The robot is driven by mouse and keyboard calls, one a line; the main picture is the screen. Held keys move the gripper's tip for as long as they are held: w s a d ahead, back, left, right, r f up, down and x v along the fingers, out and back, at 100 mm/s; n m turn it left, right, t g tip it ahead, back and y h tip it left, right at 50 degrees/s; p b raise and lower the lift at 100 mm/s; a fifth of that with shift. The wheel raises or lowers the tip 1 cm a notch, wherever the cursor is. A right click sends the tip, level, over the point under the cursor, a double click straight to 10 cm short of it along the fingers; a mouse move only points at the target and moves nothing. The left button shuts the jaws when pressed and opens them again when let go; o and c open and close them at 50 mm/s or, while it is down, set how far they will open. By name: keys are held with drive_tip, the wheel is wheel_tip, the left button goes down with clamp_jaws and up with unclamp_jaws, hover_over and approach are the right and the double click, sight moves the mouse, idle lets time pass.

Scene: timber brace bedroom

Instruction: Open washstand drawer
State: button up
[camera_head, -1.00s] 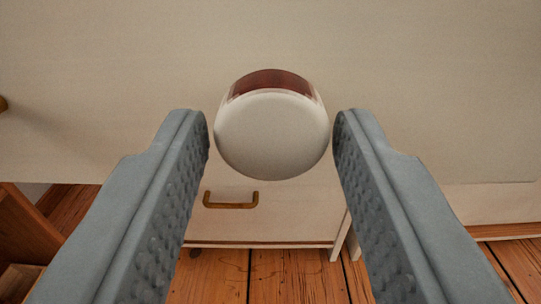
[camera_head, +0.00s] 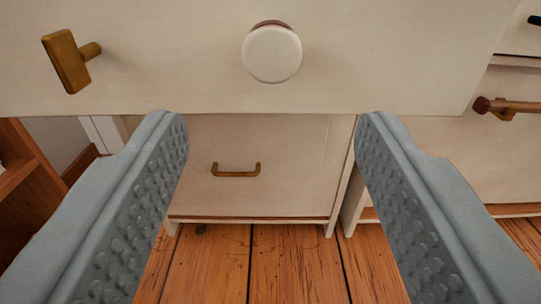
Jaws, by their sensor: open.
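A round white knob (camera_head: 272,54) with a reddish-brown base sits on a wide cream front panel (camera_head: 370,55) across the top of the view. The panel's lower edge and right edge stand forward of the cabinet faces behind it, so it looks like a drawer front pulled out. My gripper (camera_head: 271,118) is wide open and empty, with fingers apart on both sides below the knob. The fingers do not touch the knob.
A brass T-shaped pull (camera_head: 70,61) sticks out at the panel's left. Below, a set-back cream front has a brass handle (camera_head: 236,170). A cabinet with a bar handle (camera_head: 506,107) is at right, brown wooden furniture (camera_head: 18,175) at left. Plank floor (camera_head: 285,262) is clear.

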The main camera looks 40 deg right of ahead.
drive_tip(key=v, duration=0.8)
drive_tip(key=shift+s+a, duration=0.15)
drive_tip(key=shift+s, duration=0.05)
drive_tip(key=w+d+r+n+t+y, duration=0.1)
drive_tip(key=d+r+y, duration=0.2)
drive_tip(key=r, duration=0.6)
drive_tip(key=d+r+n+t+y, duration=0.15)
drive_tip(key=r+y, duration=0.25)
drive_tip(key=r, duration=0.5)
drive_tip(key=w+d+r+t+y, duration=0.1)
drive_tip(key=d+r+t+y, duration=0.15)
drive_tip(key=r, duration=0.75)
drive_tip(key=s+d+r+n, duration=0.1)
drive_tip(key=s+d+r, duration=0.3)
drive_tip(key=s, duration=0.4)
drive_tip(key=s+d+r+n+g+y, duration=0.1)
drive_tip(key=s+d+r+n, duration=0.1)
drive_tip(key=s+d+r, duration=0.2)
drive_tip(key=s+d+r+n+y, duration=0.1)
drive_tip(key=s+d+r, duration=0.3)
drive_tip(key=s, duration=0.7)
wheel_tip(320, 180, up, 2)
drive_tip(key=shift+s+n+g, duration=0.3)
drive_tip(key=shift+n, duration=0.35)
